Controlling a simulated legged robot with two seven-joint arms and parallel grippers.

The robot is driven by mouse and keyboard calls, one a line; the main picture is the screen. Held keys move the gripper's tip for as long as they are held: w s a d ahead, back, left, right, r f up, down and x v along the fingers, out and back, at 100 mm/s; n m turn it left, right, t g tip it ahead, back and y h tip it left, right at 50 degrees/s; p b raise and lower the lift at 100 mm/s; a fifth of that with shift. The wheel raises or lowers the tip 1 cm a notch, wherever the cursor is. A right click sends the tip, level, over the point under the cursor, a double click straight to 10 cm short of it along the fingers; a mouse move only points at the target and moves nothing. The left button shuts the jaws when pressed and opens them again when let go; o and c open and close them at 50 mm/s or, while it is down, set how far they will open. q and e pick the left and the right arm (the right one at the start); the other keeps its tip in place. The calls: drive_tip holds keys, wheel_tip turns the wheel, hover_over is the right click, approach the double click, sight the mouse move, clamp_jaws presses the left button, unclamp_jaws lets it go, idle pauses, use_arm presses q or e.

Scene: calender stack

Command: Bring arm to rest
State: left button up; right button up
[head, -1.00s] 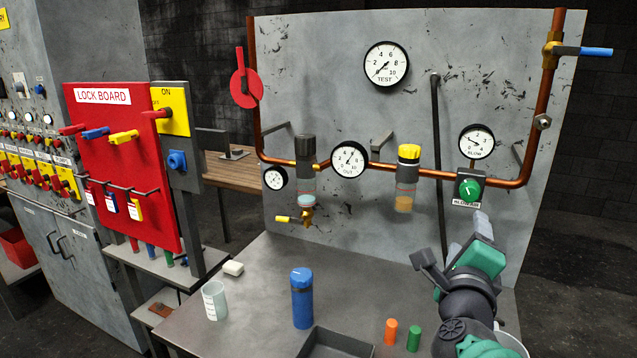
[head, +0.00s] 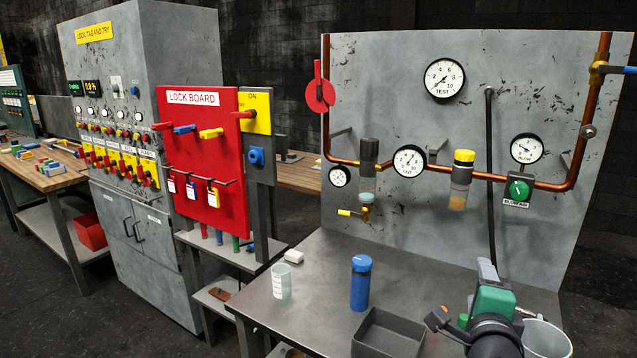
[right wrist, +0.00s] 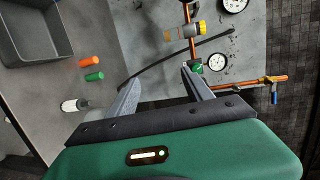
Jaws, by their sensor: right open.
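My right gripper (right wrist: 160,88) is open and empty in the right wrist view, its two grey fingers apart. In the head view my right gripper (head: 487,272) is above the right front of the grey metal bench (head: 310,312). My left gripper is not in view.
A blue bottle (head: 361,284), a clear beaker (head: 281,281) and a grey tray (head: 385,338) stand on the bench. A bucket (head: 548,338) is right of my arm. The panel (head: 410,110) with gauges and copper pipe rises behind. A red lock board (head: 203,150) is left.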

drive_tip(key=s+a+f+n+g+y, duration=0.2)
drive_tip(key=a+f+n+y, duration=0.15)
drive_tip(key=f+n, duration=0.4)
drive_tip(key=s+a+f+n+g+y, duration=0.2)
drive_tip(key=a+f+n+g, duration=0.15)
drive_tip(key=f, duration=0.65)
drive_tip(key=s+a+f+n+g, duration=0.2)
drive_tip(key=s+f+n+g, duration=0.5)
drive_tip(key=s+f+n, duration=0.65)
wheel_tip(320, 180, up, 11)
drive_tip(key=s+m+p, duration=0.2)
drive_tip(key=p, duration=1.1)
drive_tip(key=shift+s, duration=0.4)
drive_tip(key=shift+d+r, duration=0.1)
idle(0.4)
